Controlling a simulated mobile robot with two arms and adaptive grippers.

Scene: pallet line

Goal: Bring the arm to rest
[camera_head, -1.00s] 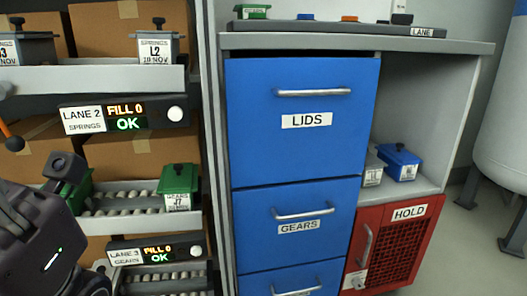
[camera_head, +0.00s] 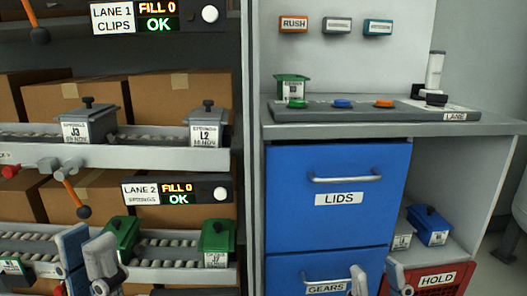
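My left gripper (camera_head: 87,258) shows at the bottom left edge, its two fingers pointing up in front of the lower rack lane. Its fingers look parted, with nothing seen between them. My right gripper (camera_head: 379,281) shows at the bottom edge, in front of the lower part of the blue drawer cabinet (camera_head: 290,215). Its fingertips are apart and empty. Most of both arms lies outside the view.
A rack at left holds grey boxes (camera_head: 88,124) and green boxes (camera_head: 216,238) on roller lanes. A workbench (camera_head: 400,129) at right carries a green box (camera_head: 292,89) and a button panel. A blue box (camera_head: 430,226) sits on the shelf above a red HOLD bin (camera_head: 437,281).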

